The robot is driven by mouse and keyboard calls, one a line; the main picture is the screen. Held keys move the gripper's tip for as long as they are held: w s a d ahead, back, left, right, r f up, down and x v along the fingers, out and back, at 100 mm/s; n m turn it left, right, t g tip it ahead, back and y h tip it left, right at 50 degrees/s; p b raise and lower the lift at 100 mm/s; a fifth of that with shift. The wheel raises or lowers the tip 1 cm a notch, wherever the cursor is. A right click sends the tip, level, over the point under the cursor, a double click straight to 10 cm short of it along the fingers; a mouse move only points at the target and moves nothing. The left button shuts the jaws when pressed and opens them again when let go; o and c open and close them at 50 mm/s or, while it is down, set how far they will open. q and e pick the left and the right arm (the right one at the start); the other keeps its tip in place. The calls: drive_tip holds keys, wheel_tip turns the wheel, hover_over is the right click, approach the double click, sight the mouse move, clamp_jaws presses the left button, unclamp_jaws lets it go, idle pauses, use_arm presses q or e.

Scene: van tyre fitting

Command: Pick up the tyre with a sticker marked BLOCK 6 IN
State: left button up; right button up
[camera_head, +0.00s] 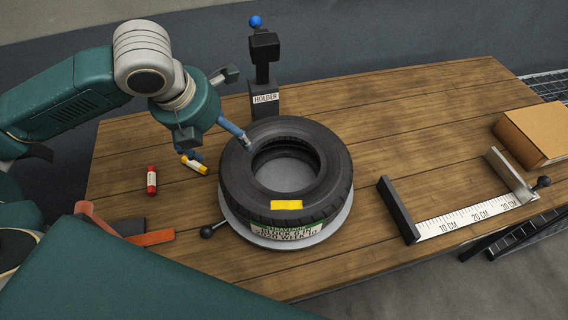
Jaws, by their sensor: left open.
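A black tyre (235,188) lies flat on a round grey turntable (343,216) in the middle of the bench. A yellow sticker (286,205) is on its front upper edge, with no readable marking. A white and green label (287,231) is on the front sidewall, its small text not clearly legible. My left gripper (211,110) is open above the tyre's back left side, its dark fingers spread. A blue rod (234,129) runs from beside the gripper down to the tyre's top; I cannot tell what supports it. My right gripper does not show.
A black holder (264,97) marked HOLDER stands behind the tyre. A measuring gauge (460,217) with upright jaws and a cardboard box (534,134) are at right. A red stick (152,181), a yellow stick (195,165) and an orange piece (152,238) lie left. A black-knobbed handle (208,231) sticks out from the turntable.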

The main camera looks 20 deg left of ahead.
sight(229, 146)
use_arm(q)
drive_tip(key=shift+p+x, duration=0.4)
drive_tip(key=shift+x, duration=3.55)
drive_tip(key=shift+s, duration=0.2)
drive_tip(key=c, duration=2.1)
drive_tip(key=shift+w, duration=0.1)
